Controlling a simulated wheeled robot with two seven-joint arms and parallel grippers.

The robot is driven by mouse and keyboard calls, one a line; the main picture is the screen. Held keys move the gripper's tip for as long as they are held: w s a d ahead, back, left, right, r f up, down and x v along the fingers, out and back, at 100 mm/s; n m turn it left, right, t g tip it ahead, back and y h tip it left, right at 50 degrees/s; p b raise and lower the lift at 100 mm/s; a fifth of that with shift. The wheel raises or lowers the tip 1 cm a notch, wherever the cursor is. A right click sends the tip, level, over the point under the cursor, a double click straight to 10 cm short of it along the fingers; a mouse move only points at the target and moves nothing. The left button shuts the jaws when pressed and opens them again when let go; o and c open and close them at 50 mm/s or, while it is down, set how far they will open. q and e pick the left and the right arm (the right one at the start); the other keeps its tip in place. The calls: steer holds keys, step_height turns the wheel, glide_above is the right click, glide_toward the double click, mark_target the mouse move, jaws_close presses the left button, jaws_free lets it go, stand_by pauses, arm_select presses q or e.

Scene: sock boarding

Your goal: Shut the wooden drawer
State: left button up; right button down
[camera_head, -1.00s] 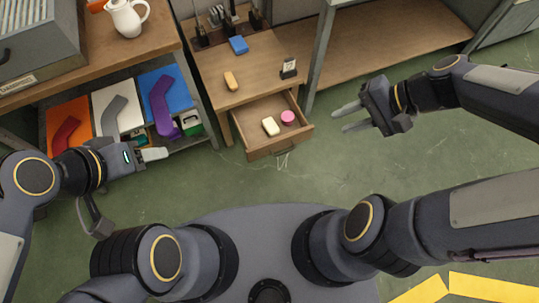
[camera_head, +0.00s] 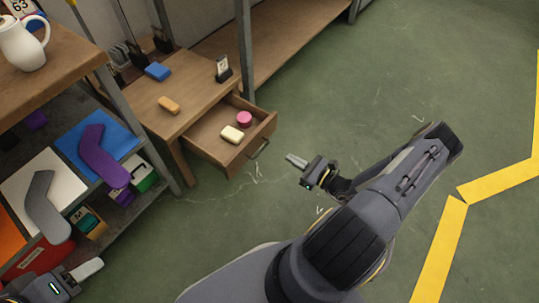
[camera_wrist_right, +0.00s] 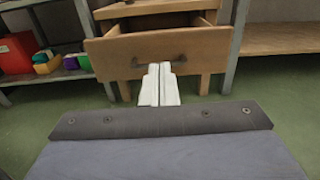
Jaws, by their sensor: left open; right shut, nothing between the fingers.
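The wooden drawer (camera_head: 228,158) stands pulled out of the small wooden desk (camera_head: 196,82). A pink round item (camera_head: 244,119) and a cream block (camera_head: 232,134) lie in it. Its front, with a dark handle, also shows in the right wrist view (camera_wrist_right: 205,50). My right gripper (camera_head: 290,158) is shut and empty, to the right of the drawer front and pointing at it; the right wrist view shows its closed fingers (camera_wrist_right: 159,72) in line with the handle. I cannot tell whether they touch. My left gripper (camera_head: 88,270) is at the bottom left, partly cut off, away from the drawer.
A blue block (camera_head: 158,72), an orange-tan block (camera_head: 169,105) and a small card stand (camera_head: 222,70) are on the desk. A shelf unit at left holds coloured boards with sock shapes (camera_head: 100,155) and a white jug (camera_head: 22,45) on top. Green floor is clear at right.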

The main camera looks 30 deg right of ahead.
mark_target(255, 137)
steer(key=b+x, duration=0.3)
steer(key=x, duration=0.9)
steer(key=shift+w+a+b, duration=0.1)
steer(key=shift+a+b, duration=0.05)
steer(key=shift+b, duration=0.25)
steer(key=shift+w+a+r, duration=0.1)
steer(key=shift+w+a, duration=0.1)
steer(key=shift+w, duration=0.4)
arm_select(q)
step_height(255, 137, down, 4)
steer(key=shift+f, duration=0.1)
steer(key=shift+w, duration=0.1)
arm_select(e)
steer(key=shift+w, duration=0.1)
